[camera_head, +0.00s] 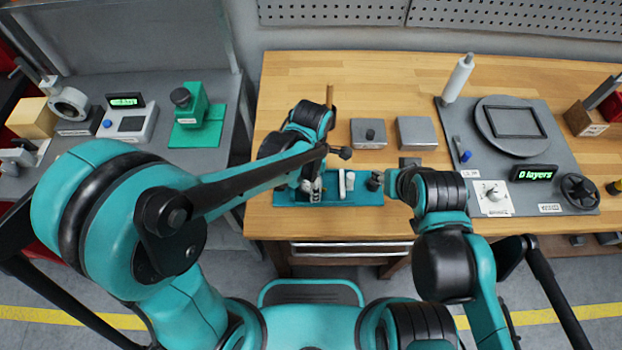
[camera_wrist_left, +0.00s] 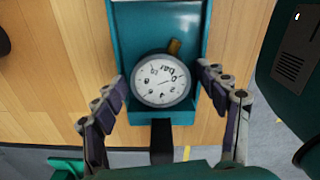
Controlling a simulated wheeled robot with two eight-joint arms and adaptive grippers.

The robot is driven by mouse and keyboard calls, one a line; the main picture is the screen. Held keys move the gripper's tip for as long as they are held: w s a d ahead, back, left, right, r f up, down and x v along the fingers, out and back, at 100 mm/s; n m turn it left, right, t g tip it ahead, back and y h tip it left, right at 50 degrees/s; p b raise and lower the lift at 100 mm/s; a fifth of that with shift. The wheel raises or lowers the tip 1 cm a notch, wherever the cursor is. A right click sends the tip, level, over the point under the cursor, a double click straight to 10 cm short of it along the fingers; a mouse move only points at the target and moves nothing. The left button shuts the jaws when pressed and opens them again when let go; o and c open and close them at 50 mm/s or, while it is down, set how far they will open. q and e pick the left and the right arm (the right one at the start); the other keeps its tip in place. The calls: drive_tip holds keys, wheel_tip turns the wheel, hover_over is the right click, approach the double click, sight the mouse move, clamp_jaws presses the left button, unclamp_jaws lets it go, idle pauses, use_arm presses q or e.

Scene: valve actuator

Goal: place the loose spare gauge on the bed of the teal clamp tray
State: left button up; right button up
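The spare gauge (camera_wrist_left: 161,81), a round white dial with a dark rim and brass stem, lies face up on the bed of the teal clamp tray (camera_wrist_left: 159,20) in the left wrist view. My left gripper (camera_wrist_left: 162,76) is open, its fingers on either side of the gauge with gaps to it. In the head view the tray (camera_head: 365,197) lies at the table's front edge; my left gripper (camera_head: 313,188) is over its left part and hides the gauge there. My right gripper (camera_head: 376,181) is at the tray's right end; its fingers are too small to read.
Two grey blocks (camera_head: 417,133) (camera_head: 368,131) stand behind the tray. A grey panel (camera_head: 560,190) with a round fixture, display and knobs is on the right. A side bench (camera_head: 150,155) with instruments is on the left. Bare wood lies at the back of the table.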

use_arm(q)
drive_tip(key=shift+r, duration=0.3)
wheel_tip(320, 180, up, 12)
drive_tip(key=p, duration=0.4)
drive_tip(key=s+a+r+m+t, duration=0.1)
drive_tip(key=s+a+m+t, duration=0.1)
drive_tip(key=a+m, duration=0.7)
drive_tip(key=s+a+r+m+t, duration=0.2)
drive_tip(key=a+m+t, duration=0.3)
drive_tip(key=a+m, duration=0.4)
drive_tip(key=shift+s+r+m, duration=0.3)
drive_tip(key=shift+s+m, duration=0.3)
drive_tip(key=shift+m, duration=0.5)
wheel_tip(320, 180, down, 4)
drive_tip(key=b, duration=0.4)
drive_tip(key=shift+f, duration=0.25)
